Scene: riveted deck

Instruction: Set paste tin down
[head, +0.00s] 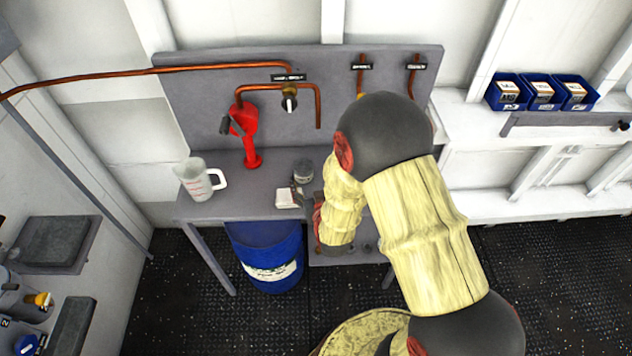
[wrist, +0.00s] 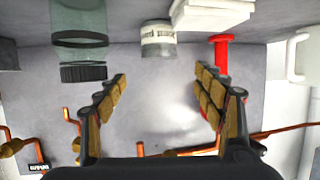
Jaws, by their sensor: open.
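The paste tin appears to be the small grey tin with a pale label (head: 303,171), standing upright on the grey bench (head: 235,205). The same tin (wrist: 158,38) shows in the wrist view, ahead of and between the lines of my fingers, with clear space between it and the fingertips. My gripper (wrist: 161,78) is open and empty, its two padded fingers apart. In the head view my gripper (head: 298,190) is small, partly hidden by my arm, and near the tin on its front side.
A white block (head: 287,198) lies in front of the tin. A clear jar with a dark lid (wrist: 82,50) is beside it in the wrist view. A red hand pump (head: 248,135) and white jug (head: 198,180) stand left. A blue drum (head: 268,258) is below.

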